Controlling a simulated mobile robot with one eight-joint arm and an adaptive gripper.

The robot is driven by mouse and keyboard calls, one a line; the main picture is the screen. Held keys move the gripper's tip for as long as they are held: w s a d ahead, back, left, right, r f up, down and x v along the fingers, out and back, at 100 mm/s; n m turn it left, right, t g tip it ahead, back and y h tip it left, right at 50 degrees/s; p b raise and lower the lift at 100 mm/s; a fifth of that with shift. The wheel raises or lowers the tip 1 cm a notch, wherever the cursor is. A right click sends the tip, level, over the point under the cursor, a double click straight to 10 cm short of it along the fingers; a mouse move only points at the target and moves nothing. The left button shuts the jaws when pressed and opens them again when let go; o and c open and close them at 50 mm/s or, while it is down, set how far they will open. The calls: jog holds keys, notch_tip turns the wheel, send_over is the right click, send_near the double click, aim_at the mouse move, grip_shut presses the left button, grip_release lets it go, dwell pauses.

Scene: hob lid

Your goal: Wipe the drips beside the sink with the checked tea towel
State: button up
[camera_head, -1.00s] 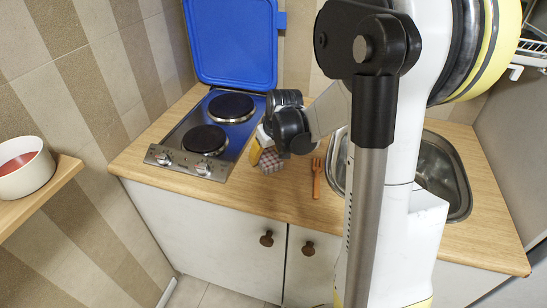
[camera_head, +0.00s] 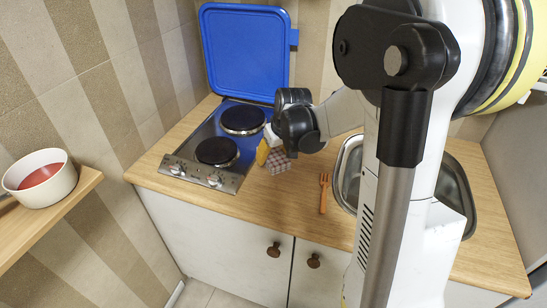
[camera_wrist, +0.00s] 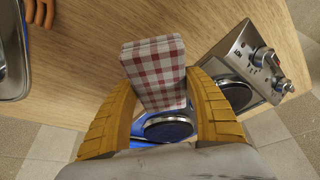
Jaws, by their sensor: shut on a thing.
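The red-and-white checked tea towel (camera_wrist: 155,72) is a folded block between the two yellow fingers of my gripper (camera_wrist: 160,100) in the wrist view. My gripper is shut on it. In the head view the towel (camera_head: 280,163) shows below my dark wrist, between the hob and the sink, with one yellow finger (camera_head: 262,153) beside it. I cannot tell whether it touches the worktop. The sink (camera_head: 348,172) is to the right, partly hidden by my arm; its edge also shows in the wrist view (camera_wrist: 14,60). No drips can be made out.
The hob (camera_head: 190,158) is left of the towel, its blue lid (camera_head: 245,48) standing open behind. An orange fork-like utensil (camera_head: 324,194) lies on the wooden worktop (camera_head: 290,205) between towel and sink. A bowl (camera_head: 42,180) sits on a shelf at left.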

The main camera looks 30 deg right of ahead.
jog(key=shift+r, duration=0.2)
jog(key=shift+r+p, duration=1.2)
jog(key=shift+r, duration=0.4)
jog(key=shift+f, duration=0.1)
